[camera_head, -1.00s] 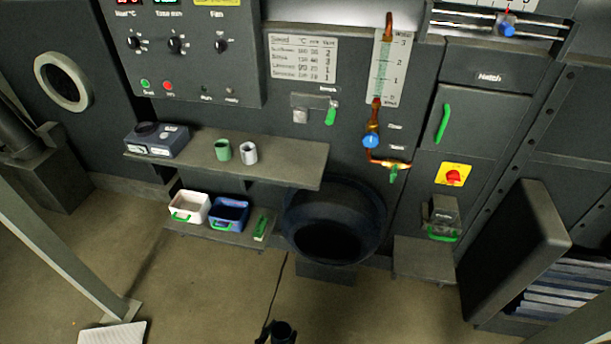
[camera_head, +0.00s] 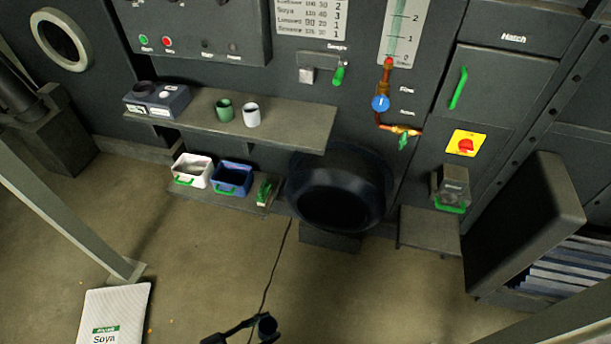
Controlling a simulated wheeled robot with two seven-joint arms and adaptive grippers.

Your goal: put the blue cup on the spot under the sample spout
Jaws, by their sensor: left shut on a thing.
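My left gripper (camera_head: 257,326) shows at the bottom edge, shut on a small dark cup (camera_head: 268,328) that looks like the blue cup. It holds the cup above the floor, well in front of the shelf; its lower part is hard to make out. The sample spout (camera_head: 306,75) is a small metal block on the machine's panel, beside a green handle (camera_head: 339,76). Below it, the right part of the upper shelf (camera_head: 300,128) is bare; I cannot make out a marked spot there. My right gripper is not in view.
A green cup (camera_head: 225,110) and a grey-white cup (camera_head: 251,115) stand on the upper shelf, right of a grey device (camera_head: 157,100). White (camera_head: 192,171) and blue (camera_head: 232,178) bins sit on the lower shelf. A round black duct (camera_head: 340,190) juts out at right.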

